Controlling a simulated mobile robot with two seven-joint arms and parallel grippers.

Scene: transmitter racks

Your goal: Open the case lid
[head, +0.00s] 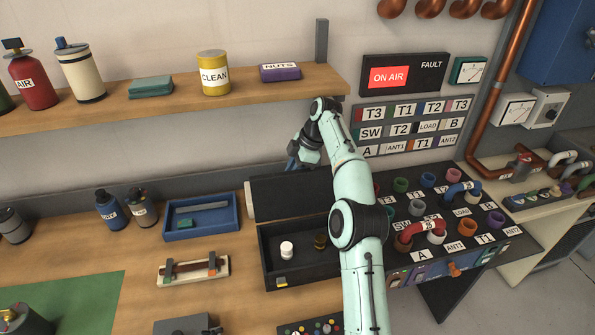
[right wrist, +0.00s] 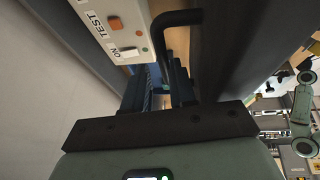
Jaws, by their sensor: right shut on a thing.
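The black case (head: 290,272) stands on the bench with its interior showing. Its dark lid (head: 290,196) is raised along the back edge; its exact tilt is hard to tell. My right gripper (head: 297,160) is at the top of the lid. In the right wrist view its fingers (right wrist: 160,92) are closed around the black bent lid handle (right wrist: 180,18), beside the dark lid. A white-capped jar (head: 287,249) and a small brownish item (head: 320,242) are inside the case. My right arm hides the case's right end. My left gripper is out of view.
A shelf (head: 120,112) with cans and boxes runs above the bench. A blue tray (head: 202,218) and a wooden fixture (head: 195,270) lie left of the case. A panel of coloured sockets (head: 455,215) is on the right. A white TEST box (right wrist: 115,25) is close to the gripper.

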